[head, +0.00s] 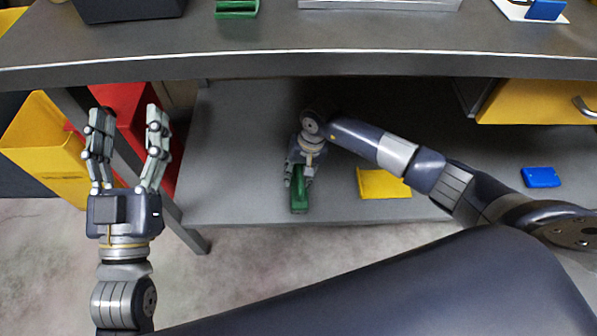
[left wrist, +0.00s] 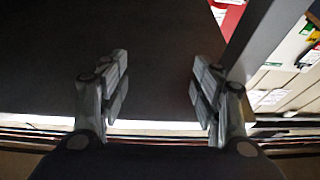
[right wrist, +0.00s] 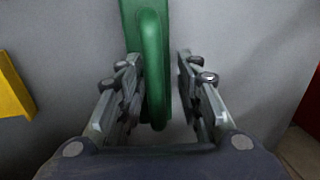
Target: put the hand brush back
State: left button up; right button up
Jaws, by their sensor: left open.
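A green tool with a long handle (head: 299,197), which looks like the hand brush, lies at or just above the grey lower shelf (head: 240,200). My right gripper (head: 301,172) reaches down over it. In the right wrist view the green handle (right wrist: 154,60) runs between the two fingers (right wrist: 156,75). The left finger is close against it and a narrow gap shows on the right, so a firm grip cannot be told. The bristles are not visible. My left gripper (head: 128,135) is open and empty, left of the shelf; its fingers also show in the left wrist view (left wrist: 160,85).
A yellow flat piece (head: 383,184) and a blue item (head: 541,177) lie on the lower shelf, right of the green tool. The tabletop (head: 330,42) overhangs it, with another green object (head: 237,8) on top. Yellow (head: 45,150) and red (head: 122,95) bins stand at left.

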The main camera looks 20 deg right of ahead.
jog(key=r+p, duration=0.1)
jog(key=r, duration=0.2)
jog(key=d+r+p, duration=0.1)
jog(key=r, duration=0.3)
jog(key=shift+s+d, duration=0.15)
jog(key=shift+d, duration=0.05)
pick_arm(q)
notch_tip(320, 180, down, 11)
jog(key=a+g+y, duration=0.1)
jog(key=g+y, duration=0.1)
jog(key=g, duration=0.4)
jog(key=shift+w+a+f+g, duration=0.2)
jog(key=shift+w+a+g, duration=0.05)
jog(key=shift+w+g, duration=0.1)
pick_arm(e)
jog(key=shift+r, duration=0.25)
